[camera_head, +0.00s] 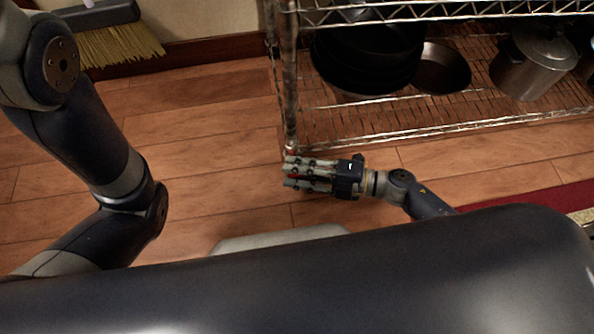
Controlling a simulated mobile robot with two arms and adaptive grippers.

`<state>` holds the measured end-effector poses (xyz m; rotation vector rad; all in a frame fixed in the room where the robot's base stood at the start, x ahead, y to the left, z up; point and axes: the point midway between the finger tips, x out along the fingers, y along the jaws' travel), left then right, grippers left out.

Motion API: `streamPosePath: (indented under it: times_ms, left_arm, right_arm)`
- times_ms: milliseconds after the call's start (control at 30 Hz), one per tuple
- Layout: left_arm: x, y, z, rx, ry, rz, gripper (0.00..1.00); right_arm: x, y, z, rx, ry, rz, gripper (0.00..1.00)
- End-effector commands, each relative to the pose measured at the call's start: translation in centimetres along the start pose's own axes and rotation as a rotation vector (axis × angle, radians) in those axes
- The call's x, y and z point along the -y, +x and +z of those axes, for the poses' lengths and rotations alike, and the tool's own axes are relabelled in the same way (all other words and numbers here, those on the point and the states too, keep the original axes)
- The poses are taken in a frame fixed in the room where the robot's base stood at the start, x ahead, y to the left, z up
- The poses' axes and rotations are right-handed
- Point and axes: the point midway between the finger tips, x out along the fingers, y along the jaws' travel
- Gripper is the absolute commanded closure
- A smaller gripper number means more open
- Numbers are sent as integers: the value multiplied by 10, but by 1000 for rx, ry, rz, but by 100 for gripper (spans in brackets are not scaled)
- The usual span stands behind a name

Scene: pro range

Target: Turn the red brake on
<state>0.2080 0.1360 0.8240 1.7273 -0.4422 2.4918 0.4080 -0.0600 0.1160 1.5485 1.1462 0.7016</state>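My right gripper (290,172) is low over the wooden floor, at the foot of the shelf's near left post. Its fingers point left. A small red spot (291,152) shows at the bottom of that post, just beyond the fingertips, and may be part of the red brake. Another bit of red shows among the fingers. The brake's shape and setting are too small and too covered to tell. I cannot tell whether the fingers are closed on it. My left arm comes in from the left; its gripper is out of view.
A metal wire shelf (430,133) stands at upper right, holding dark pans (441,68) and a steel pot (533,62). A broom (118,45) is by the wall at upper left. A red mat (530,203) lies at right. The floor (215,150) left of the post is clear.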

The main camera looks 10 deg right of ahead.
Motion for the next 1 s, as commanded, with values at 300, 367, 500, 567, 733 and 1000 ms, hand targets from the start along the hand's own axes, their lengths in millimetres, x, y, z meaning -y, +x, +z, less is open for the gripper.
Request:
streamPosePath:
  times_ms: [300,367,500,567,733,1000]
  left_arm:
    - [1,-1,1,4,0,-3,60]
    - [1,-1,1,5,0,-3,60]
    - [0,-1,1,3,0,-2,60]
    - [0,0,0,2,0,-2,60]
    - [0,0,0,1,0,-1,60]
    - [0,0,0,0,0,0,60]
  right_arm:
    - [2,-1,-1,-1,3,-4,63]
    - [3,-3,-1,-1,4,-5,63]
    - [3,-17,0,1,3,-7,63]
    - [3,-26,-1,0,3,-7,63]
    - [3,-54,0,1,2,-6,63]
    - [1,-78,0,0,1,-3,63]
